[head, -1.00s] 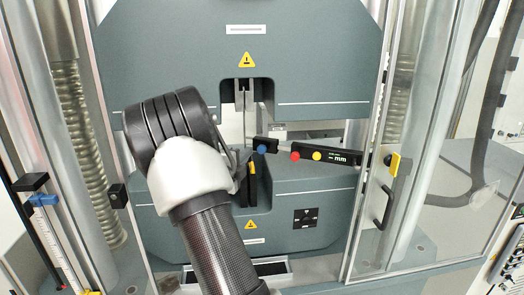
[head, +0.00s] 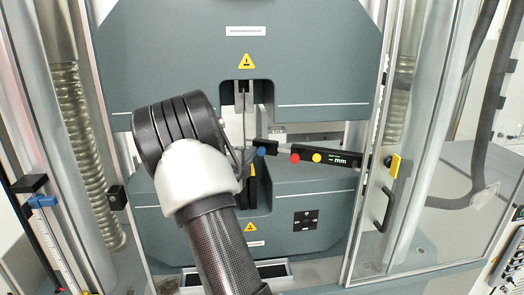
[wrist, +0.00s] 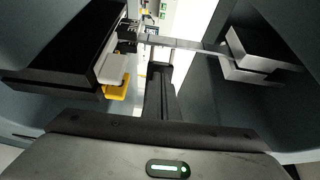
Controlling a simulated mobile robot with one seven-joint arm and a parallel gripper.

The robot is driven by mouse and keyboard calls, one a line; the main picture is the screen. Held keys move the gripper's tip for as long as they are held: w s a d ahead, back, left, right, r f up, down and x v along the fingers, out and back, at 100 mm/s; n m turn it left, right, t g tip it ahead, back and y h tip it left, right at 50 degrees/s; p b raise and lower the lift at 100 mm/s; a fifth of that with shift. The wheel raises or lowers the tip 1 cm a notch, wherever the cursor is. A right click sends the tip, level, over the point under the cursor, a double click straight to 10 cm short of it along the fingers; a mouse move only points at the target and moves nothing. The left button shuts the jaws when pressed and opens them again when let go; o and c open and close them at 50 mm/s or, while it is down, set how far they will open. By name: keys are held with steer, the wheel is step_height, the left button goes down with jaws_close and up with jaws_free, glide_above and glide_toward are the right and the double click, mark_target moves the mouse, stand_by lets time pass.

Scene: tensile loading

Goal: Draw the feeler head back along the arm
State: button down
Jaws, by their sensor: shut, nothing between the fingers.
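The feeler head (head: 262,148) is a small dark block with a blue knob, at the left end of a thin rod. The rod runs right to the black feeler arm (head: 328,158), which carries a red button, a yellow button and an "mm" display. My gripper (head: 248,158) is mostly hidden behind my own wrist and sits close beside the left end of the feeler head. I cannot tell whether they touch. In the wrist view its dark fingers (wrist: 159,62) are together, with nothing seen between them.
A thin specimen strip (head: 244,115) stands between the upper grip and the lower grip. It crosses the wrist view (wrist: 182,43) sideways between grip parts. The dark crosshead (head: 170,60) is above. A clear door (head: 455,190) with a black handle (head: 382,210) is at right.

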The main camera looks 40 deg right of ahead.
mark_target(266, 152)
steer(key=shift+s+d+b, duration=0.15)
steer(key=shift+s+d, duration=0.25)
steer(key=shift+s, duration=0.3)
steer(key=shift+s+d+b, duration=0.1)
steer(key=shift+s+d, duration=0.35)
steer(key=shift+s, duration=0.3)
steer(key=shift+s+d+b, duration=0.15)
steer(key=shift+s+d, duration=0.25)
steer(key=shift+s, duration=0.3)
steer(key=shift+s+d, duration=0.15)
steer(key=shift+s, duration=0.1)
steer(key=shift+d, duration=0.1)
steer(key=shift+w+a+p, duration=0.25)
steer(key=shift+w+p, duration=0.1)
steer(key=shift+a, duration=0.45)
steer(key=p+v, duration=0.2)
steer(key=v, duration=0.5)
steer(key=shift+a, duration=0.2)
stand_by(0.5)
